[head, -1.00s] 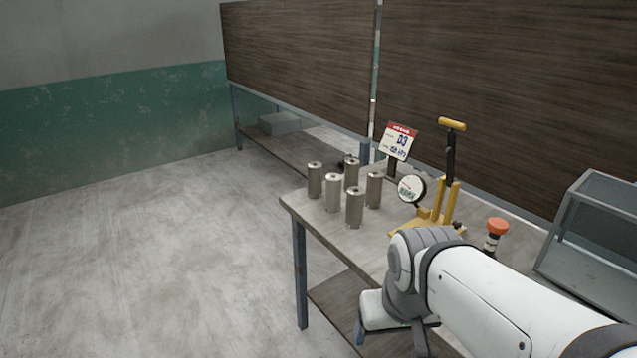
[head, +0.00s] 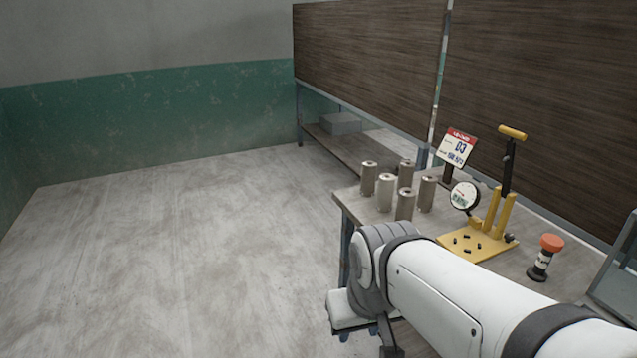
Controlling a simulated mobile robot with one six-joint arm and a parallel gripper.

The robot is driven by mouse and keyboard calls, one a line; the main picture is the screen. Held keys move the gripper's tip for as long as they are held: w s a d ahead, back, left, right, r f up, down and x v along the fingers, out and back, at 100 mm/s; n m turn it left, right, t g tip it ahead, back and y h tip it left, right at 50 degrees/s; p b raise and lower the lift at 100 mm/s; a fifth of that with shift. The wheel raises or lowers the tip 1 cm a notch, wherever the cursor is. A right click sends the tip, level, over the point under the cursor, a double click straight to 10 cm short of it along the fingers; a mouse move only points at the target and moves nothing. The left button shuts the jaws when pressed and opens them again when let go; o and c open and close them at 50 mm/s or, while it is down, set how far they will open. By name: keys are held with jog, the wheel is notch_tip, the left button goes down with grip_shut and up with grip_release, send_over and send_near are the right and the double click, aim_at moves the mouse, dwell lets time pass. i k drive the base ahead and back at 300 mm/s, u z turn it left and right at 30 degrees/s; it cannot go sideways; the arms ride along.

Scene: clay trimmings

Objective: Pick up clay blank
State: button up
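Several grey-brown upright cylinders, which look like the clay blanks, stand grouped at the far left corner of the workbench (head: 350,199). One blank (head: 369,179) is at the left, one (head: 405,206) is nearest, and one (head: 427,195) is at the right. My white arm reaches in from the lower right, and its bent joint is in front of the bench's near left edge. My gripper's fingers do not show; the lower end of the arm is cut off by the bottom of the picture.
A yellow hand press (head: 478,244) with small dark bits on its base stands right of the blanks, beside a round dial (head: 464,196) and a sign (head: 456,148). Brown panels (head: 520,60) stand behind. The floor (head: 170,250) at left is clear.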

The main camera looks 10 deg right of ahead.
aim_at(386, 182)
jog(key=u, duration=0.95)
jog(key=i, duration=2.4)
jog(key=z, duration=3.4)
jog(key=i, duration=1)
jog(key=z, duration=0.1)
